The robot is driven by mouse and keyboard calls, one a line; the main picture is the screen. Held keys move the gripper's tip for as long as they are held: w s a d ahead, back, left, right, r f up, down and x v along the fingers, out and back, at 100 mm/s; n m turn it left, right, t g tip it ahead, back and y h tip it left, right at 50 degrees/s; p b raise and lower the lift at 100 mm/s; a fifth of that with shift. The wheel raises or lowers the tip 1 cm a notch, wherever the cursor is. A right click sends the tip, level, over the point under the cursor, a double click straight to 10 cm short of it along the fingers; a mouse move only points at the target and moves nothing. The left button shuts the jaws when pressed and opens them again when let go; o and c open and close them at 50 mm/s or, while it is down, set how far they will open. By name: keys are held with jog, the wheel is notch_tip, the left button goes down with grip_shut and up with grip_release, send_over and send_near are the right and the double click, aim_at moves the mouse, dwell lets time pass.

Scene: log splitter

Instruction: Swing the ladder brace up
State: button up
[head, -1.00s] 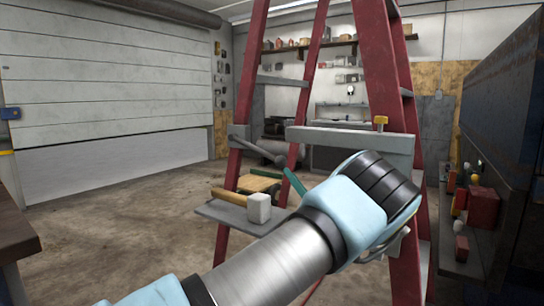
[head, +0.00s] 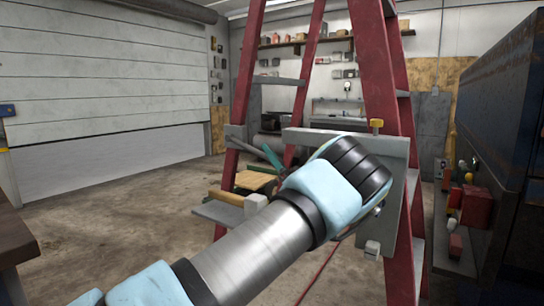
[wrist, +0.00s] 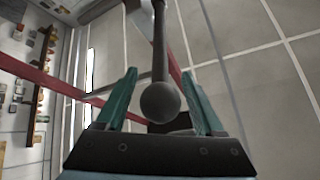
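The red stepladder (head: 376,70) stands ahead in the head view, with a grey crossbar (head: 300,135) between its rails. A dark rod (wrist: 159,45) with a round ball end (wrist: 160,102) fills the middle of the wrist view; it looks like the brace's lever. My gripper (wrist: 159,74) has its teal fingers apart, one on each side of the ball, with gaps showing. In the head view a teal finger (head: 271,158) shows near the ladder's left rail. My forearm and wrist hide most of the gripper and rod there.
A grey ladder shelf (head: 220,213) holds a wooden-handled mallet (head: 256,202) just beside my arm. A grey plate (head: 398,205) hangs on the right rail. A dark blue machine (head: 505,110) stands at the right. The floor at left is clear.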

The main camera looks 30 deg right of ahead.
grip_shut()
jog(key=shift+n+g, duration=0.3)
jog(key=shift+g, duration=0.5)
jog(key=shift+s+d+r+p, duration=0.15)
jog(key=shift+r+p, duration=0.4)
jog(key=shift+r, duration=1.75)
jog(key=shift+o, duration=0.3)
grip_release()
jog(key=b+v, duration=0.2)
jog(key=v, duration=0.9)
